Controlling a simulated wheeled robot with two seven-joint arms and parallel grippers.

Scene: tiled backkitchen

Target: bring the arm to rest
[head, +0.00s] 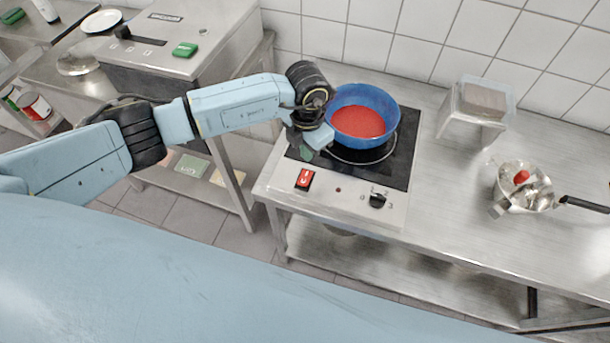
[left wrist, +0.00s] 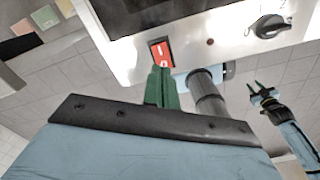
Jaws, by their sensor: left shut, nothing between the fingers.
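My left arm comes in from the left in the head view. Its gripper (head: 305,152) is over the front left part of the hob (head: 405,150), beside the blue pan. In the left wrist view, the green fingers of the left gripper (left wrist: 162,88) are together with nothing between them. Their tips appear just below the red rocker switch (left wrist: 160,52), which is also in the head view (head: 305,180); I cannot tell whether they touch it. My right gripper (left wrist: 265,90) shows small at the right of the left wrist view, its green fingers apart and empty.
The blue pan (head: 368,97) with red contents stands on the hob, close to the left gripper. A dial (head: 377,200) is at the hob's front. A clear container (head: 478,108) and a metal pan (head: 535,195) with items stand to the right on the steel counter (head: 450,215).

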